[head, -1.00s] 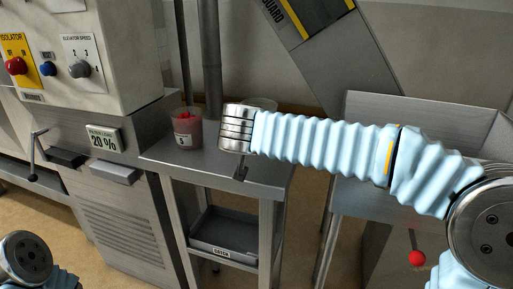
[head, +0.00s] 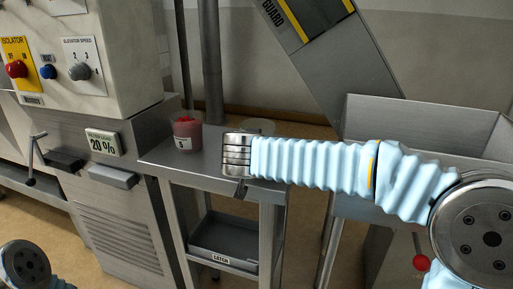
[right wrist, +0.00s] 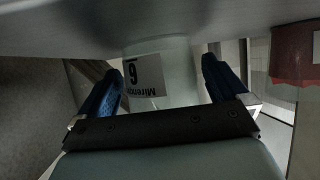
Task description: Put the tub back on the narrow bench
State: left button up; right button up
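A pale see-through tub (head: 262,124) shows only its rim in the head view, behind my right gripper's wrist. In the right wrist view the tub (right wrist: 176,72) is between the two blue fingers of my right gripper (right wrist: 162,75), with a white label marked upside down. Whether the tub's base touches the bench is hidden. My left gripper is out of view.
A second tub with red contents (head: 187,135) stands on the bench's left part; it also shows in the right wrist view (right wrist: 294,55). A vertical pipe (head: 212,70) rises behind the bench. A control cabinet (head: 110,50) is left, a steel trough (head: 410,125) right. A catch tray (head: 225,238) sits below.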

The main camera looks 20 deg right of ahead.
jog(key=shift+s+r, duration=0.1)
jog(key=shift+r, duration=0.2)
jog(key=p+v, duration=0.1)
jog(key=v, duration=1)
jog(key=shift+s+a, duration=0.2)
jog(key=shift+s, duration=0.15)
jog(key=shift+r, duration=0.1)
dwell(0.6)
